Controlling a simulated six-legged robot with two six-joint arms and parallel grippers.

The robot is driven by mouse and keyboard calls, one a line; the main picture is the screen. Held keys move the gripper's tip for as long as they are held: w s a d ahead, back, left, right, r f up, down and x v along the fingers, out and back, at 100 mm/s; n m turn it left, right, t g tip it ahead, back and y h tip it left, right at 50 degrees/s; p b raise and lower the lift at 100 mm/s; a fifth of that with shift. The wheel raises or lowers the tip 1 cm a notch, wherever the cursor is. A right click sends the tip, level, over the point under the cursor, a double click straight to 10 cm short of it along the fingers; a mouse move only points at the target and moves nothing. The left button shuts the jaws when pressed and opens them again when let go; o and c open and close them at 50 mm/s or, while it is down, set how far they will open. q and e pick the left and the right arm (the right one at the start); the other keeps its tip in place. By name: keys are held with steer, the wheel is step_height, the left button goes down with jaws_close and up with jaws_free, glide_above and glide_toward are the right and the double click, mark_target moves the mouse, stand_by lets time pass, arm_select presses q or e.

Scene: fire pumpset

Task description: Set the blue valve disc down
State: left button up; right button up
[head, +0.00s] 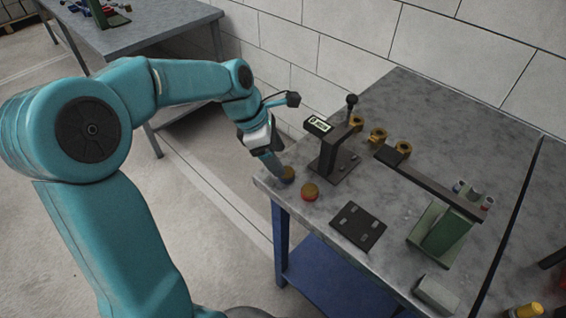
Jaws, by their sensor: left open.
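My left gripper (273,163) reaches down at the left edge of the grey workbench (391,110). It is open, with a finger right beside a small round disc with a brownish top (288,174). This is likely the blue valve disc, but its side is mostly too dark and small to make sure of the colour. It appears to rest on the bench top; whether the finger touches it, I cannot tell. A second disc with a brownish top and a red side (310,192) stands just to its right. My right gripper is not in view.
A dark stand with a small display (318,125) rises behind the discs. A flat black plate (358,227) lies in front. A green block (440,230) under a dark bar and a grey block (437,294) are at the right. Another table (150,25) stands far left.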

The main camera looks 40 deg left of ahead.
arm_select(q)
steer(key=v, duration=0.7)
steer(key=shift+p, duration=0.35)
steer(key=shift+s, duration=0.1)
